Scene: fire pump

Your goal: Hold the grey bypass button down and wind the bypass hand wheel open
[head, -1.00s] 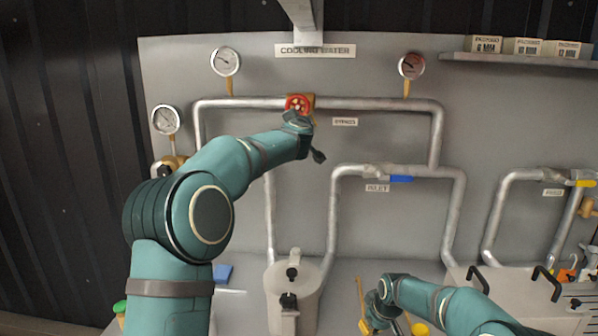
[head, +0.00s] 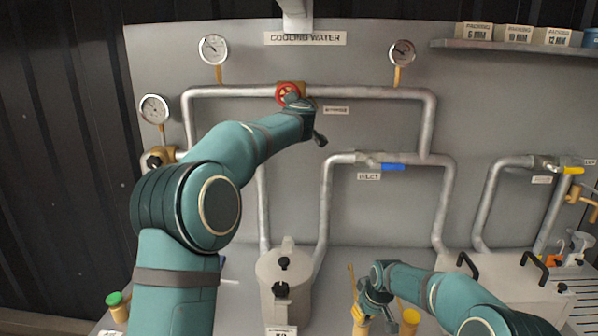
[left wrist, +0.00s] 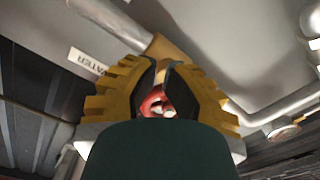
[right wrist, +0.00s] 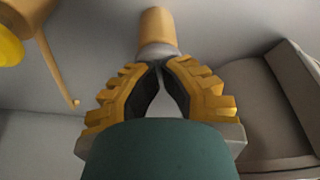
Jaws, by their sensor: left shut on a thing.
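The red bypass hand wheel (head: 287,92) sits on the upper pipe, left of a small label. My left gripper (head: 293,99) is at it from below and covers part of it. In the left wrist view the left fingers (left wrist: 160,82) are around part of the red wheel (left wrist: 153,103), shut on it. My right gripper (head: 362,300) is low, just right of the pump. In the right wrist view its fingertips (right wrist: 160,68) meet, with a tan cylinder (right wrist: 157,28) just beyond; contact cannot be told. I cannot make out the grey bypass button.
The pump housing (head: 284,285) stands between my arms. A yellow cylinder (head: 411,318) stands right of my right gripper. The inlet pipe has a blue handle (head: 393,167). A grey box with black handles (head: 535,268) is at the right. Gauges (head: 213,49) line the panel.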

